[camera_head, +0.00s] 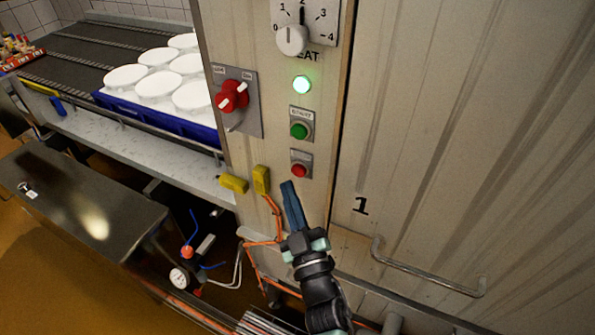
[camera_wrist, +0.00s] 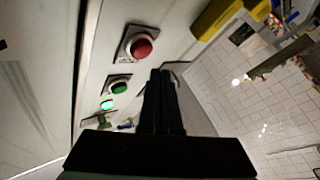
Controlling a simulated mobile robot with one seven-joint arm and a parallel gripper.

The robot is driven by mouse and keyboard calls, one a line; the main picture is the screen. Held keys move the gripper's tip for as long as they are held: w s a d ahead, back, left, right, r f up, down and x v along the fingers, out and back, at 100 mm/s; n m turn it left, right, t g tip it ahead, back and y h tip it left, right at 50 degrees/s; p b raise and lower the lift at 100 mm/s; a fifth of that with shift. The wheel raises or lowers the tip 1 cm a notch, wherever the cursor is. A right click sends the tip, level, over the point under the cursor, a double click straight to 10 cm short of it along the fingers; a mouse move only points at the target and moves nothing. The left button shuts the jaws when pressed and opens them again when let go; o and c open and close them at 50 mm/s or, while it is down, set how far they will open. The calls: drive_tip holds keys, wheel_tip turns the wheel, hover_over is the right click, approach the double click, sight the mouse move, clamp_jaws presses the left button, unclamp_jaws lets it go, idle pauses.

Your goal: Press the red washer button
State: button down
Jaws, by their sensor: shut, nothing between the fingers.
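The red button (camera_head: 299,170) sits on a small grey plate on the pale panel, below the green button (camera_head: 299,130). In the wrist view the red button (camera_wrist: 140,47) is at the upper middle, beyond and left of the fingertips, with the green button (camera_wrist: 120,88) below it. My gripper (camera_head: 288,184) is shut and empty, with its blue fingers pointing up toward the panel. Its tips appear just below and left of the red button in the head view. The dark fingers also show in the wrist view (camera_wrist: 162,72). I see no contact with the button.
Above the buttons are a lit green lamp (camera_head: 302,84), a red rotary switch (camera_head: 232,96) and a heat dial (camera_head: 292,39). Yellow connectors (camera_head: 262,180) with orange cable are left of my fingers. A metal handle (camera_head: 428,278) juts out at lower right.

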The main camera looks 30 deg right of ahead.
sight(292, 169)
drive_tip(key=shift+w+d, duration=0.4)
drive_tip(key=shift+d, duration=0.15)
idle(1.7)
drive_tip(key=shift+w+d, duration=0.25)
drive_tip(key=shift+d, duration=0.05)
drive_tip(key=shift+w+d, duration=0.3)
drive_tip(key=shift+d, duration=0.15)
idle(0.8)
drive_tip(key=shift+s+a, duration=0.1)
drive_tip(key=shift+a, duration=0.05)
drive_tip(key=shift+s+a, duration=0.5)
drive_tip(key=shift+a, duration=0.1)
drive_tip(key=shift+s+a, duration=0.75)
drive_tip(key=shift+a, duration=0.25)
drive_tip(key=shift+s+a, duration=0.75)
drive_tip(key=shift+a, duration=0.25)
